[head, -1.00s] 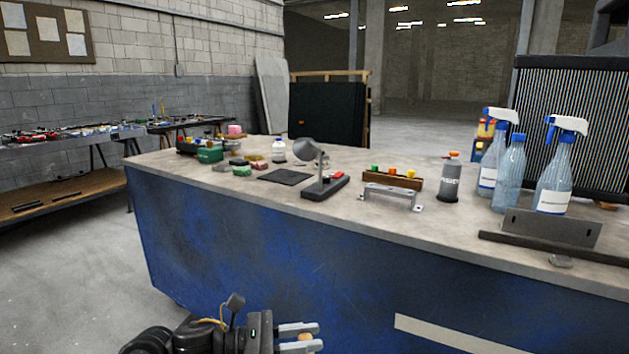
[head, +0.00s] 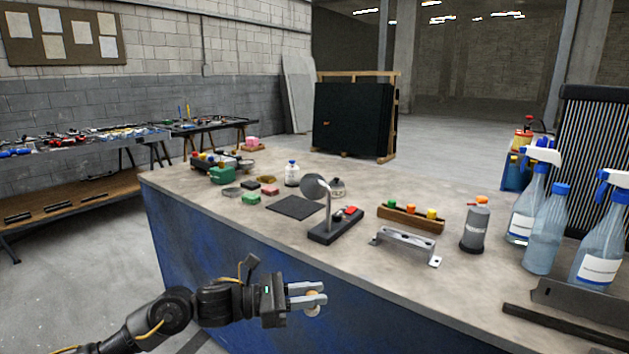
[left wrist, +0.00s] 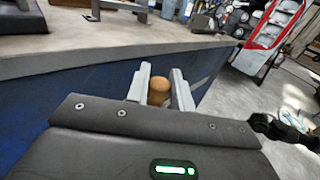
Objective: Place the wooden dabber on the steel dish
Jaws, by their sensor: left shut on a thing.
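My left gripper (head: 320,293) is in front of the bench's near edge, lower than the bench top. It is shut on the wooden dabber (head: 313,306), whose tan rounded end shows between the fingers. In the left wrist view the dabber's brown round knob (left wrist: 158,86) sits between the two grey fingers (left wrist: 160,72); the rest of it is hidden. My right gripper is not in view.
On the bench (head: 250,222) are a dark square mat (head: 297,207), a lamp-like stand (head: 328,225), green blocks (head: 251,198), a white bottle (head: 292,174), a metal bracket (head: 405,245) and a wooden rack (head: 410,217). Spray bottles (head: 545,230) stand at right. The near left top is clear.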

